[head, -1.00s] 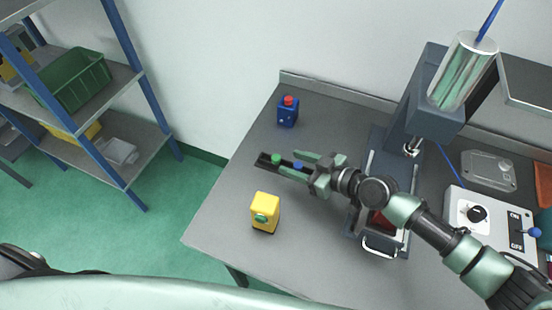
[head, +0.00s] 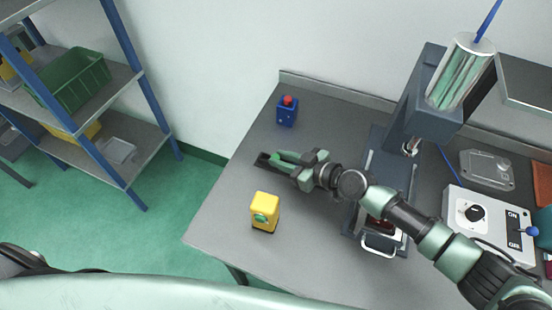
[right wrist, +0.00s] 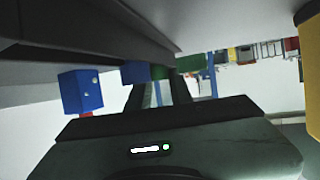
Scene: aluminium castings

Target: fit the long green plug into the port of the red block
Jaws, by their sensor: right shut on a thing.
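The long green plug (head: 275,157) stands in a small dark rack (head: 262,160) on the table, only its top showing. My right gripper (head: 279,159) is shut on it, fingers reaching in from the right. In the right wrist view the green plug (right wrist: 160,72) shows between the fingertips, beside a blue plug (right wrist: 135,72). A dark red block (head: 381,226) sits low in the press fixture, partly covered by my right arm; its port cannot be made out. My left gripper is not in view.
A blue block (head: 287,114) with a red top stands behind the rack. A yellow block (head: 265,214) with a green piece in its front stands nearer. The press (head: 432,95) and a switch box (head: 490,220) occupy the right side.

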